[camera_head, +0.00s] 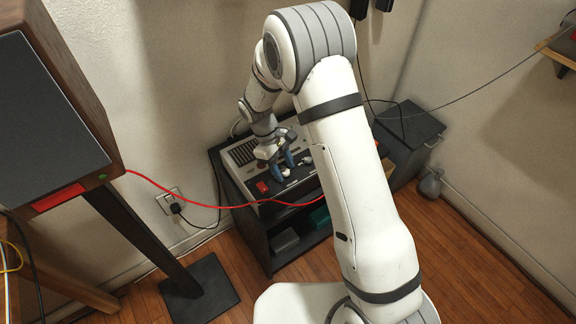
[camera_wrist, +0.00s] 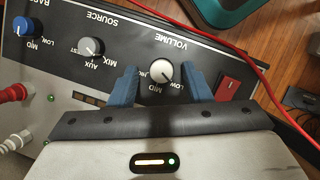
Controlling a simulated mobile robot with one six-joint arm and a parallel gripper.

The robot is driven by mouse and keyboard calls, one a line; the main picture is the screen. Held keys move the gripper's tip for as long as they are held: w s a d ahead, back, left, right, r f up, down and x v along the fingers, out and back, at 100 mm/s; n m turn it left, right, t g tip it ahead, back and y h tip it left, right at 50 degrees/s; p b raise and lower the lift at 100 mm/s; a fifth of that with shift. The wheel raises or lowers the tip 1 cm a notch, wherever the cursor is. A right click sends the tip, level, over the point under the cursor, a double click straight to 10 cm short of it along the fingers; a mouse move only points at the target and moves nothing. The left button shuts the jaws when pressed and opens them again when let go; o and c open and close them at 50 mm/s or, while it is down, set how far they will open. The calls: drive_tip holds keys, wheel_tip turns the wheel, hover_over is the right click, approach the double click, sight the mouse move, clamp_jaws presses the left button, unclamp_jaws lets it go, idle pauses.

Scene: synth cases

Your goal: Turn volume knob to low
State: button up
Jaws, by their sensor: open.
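The volume knob (camera_wrist: 162,73) is a round, pale knob on the dark front panel of an amplifier (camera_head: 291,189). In the wrist view it sits under the upside-down word VOLUME, with LOW to its right and MID below it. Its exact pointer direction is too small to tell. My gripper (camera_wrist: 162,78) is open, with one blue finger on each side of the knob and a visible gap to each. I cannot tell how deep the fingertips reach. In the head view my gripper (camera_head: 284,162) is over the panel.
A red switch (camera_wrist: 228,88) lies just right of the fingers. A grey source knob (camera_wrist: 91,47) and a blue knob (camera_wrist: 23,26) are to the left. A red cable (camera_head: 200,205) runs in front of the black shelf unit (camera_head: 262,238). A large speaker (camera_head: 45,110) stands at left.

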drive_tip(key=v, duration=0.7)
drive_tip(key=shift+r, duration=0.4)
drive_tip(key=shift+w+a, duration=0.1)
